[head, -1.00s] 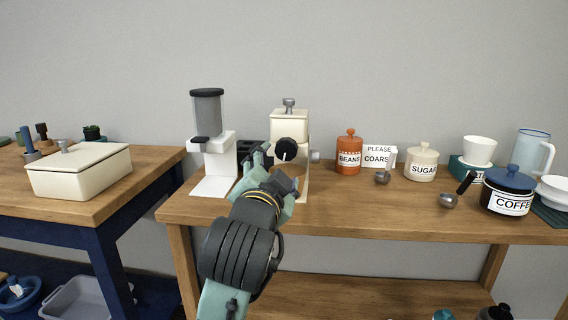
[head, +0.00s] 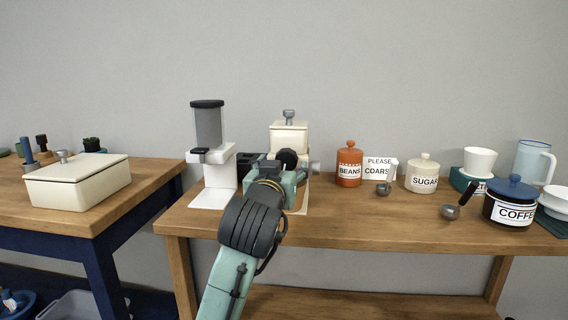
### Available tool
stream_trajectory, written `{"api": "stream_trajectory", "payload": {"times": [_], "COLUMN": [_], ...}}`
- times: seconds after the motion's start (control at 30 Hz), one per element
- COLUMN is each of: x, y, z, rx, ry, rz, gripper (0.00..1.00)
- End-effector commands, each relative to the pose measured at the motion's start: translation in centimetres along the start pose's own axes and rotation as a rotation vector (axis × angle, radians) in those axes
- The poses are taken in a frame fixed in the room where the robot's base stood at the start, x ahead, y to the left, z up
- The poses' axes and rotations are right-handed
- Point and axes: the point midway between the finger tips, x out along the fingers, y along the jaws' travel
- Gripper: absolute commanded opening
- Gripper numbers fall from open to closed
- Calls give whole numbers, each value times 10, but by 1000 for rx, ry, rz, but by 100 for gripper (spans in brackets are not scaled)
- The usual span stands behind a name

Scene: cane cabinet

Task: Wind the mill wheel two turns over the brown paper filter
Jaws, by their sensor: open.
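A cream machine (head: 290,135) with a silver knob on top stands at the back of the wooden counter. It looks like the mill. A round black knob (head: 287,158), which may be its wheel, is on its front. My gripper (head: 279,167) is open right in front of this knob. Its jaws hide the machine's lower front, and I cannot tell whether they touch the knob. I cannot make out a brown paper filter; anything under the machine's front is hidden by my gripper and arm.
A white stand with a grey cylinder (head: 208,125) is close on the left. An orange beans jar (head: 349,166), a sign (head: 381,168), a sugar jar (head: 423,176) and a coffee jar (head: 509,203) stand to the right.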

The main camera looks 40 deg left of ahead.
Motion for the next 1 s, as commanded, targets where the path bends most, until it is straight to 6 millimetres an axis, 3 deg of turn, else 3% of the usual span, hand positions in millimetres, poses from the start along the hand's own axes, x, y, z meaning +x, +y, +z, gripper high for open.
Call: {"api": "stream_trajectory", "payload": {"times": [0.2,0.53,1.0], "x": [22,26,25], "y": [0,0,0], "z": [-1,0,0], "rx": [1,1,1], "ry": [0,1,1], "rz": [-1,0,0], "gripper": [62,62,31]}}
